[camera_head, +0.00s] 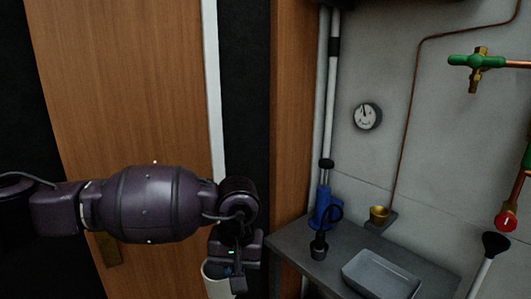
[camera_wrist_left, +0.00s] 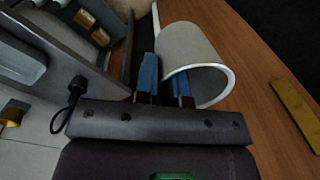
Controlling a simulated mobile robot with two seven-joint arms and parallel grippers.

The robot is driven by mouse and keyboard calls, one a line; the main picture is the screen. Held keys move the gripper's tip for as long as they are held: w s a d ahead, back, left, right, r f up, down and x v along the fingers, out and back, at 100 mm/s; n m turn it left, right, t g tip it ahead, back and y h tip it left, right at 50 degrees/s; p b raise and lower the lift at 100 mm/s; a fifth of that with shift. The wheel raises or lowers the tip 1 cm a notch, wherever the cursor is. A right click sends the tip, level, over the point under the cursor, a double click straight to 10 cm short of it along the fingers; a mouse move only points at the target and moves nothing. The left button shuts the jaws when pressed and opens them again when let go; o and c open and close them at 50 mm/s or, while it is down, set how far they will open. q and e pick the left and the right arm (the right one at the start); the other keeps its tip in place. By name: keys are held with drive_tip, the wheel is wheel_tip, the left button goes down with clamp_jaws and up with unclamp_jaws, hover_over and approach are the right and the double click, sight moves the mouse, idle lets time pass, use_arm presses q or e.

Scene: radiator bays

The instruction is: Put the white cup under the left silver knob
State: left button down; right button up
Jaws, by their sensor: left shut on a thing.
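The white cup (camera_head: 217,283) shows at the bottom of the head view, in front of the wooden door and left of the grey shelf. My left gripper (camera_head: 237,275) is shut on it. In the left wrist view my blue-padded fingers (camera_wrist_left: 165,80) are at the rim of the cup (camera_wrist_left: 195,45), one inside and one outside as far as I can tell. The cup's rim faces my wrist camera. The cup's lower part is cut off in the head view. I see no silver knob in either view. My right gripper is not in view.
The grey shelf (camera_head: 285,247) holds a grey tray (camera_head: 381,275), a black fitting with a hose (camera_head: 319,246) and a blue piece (camera_head: 325,205). A small brass cup (camera_head: 379,214) sits at the wall. A gauge (camera_head: 367,116) and green-handled valve (camera_head: 478,61) are on the wall.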

use_arm(q)
drive_tip(key=s+a+f, duration=0.1)
drive_tip(key=a+f, duration=0.2)
drive_tip(key=a, duration=0.4)
drive_tip(key=s+a+f, duration=0.1)
drive_tip(key=a+f, duration=0.2)
drive_tip(key=a, duration=0.5)
drive_tip(key=shift+s+f+n, duration=0.3)
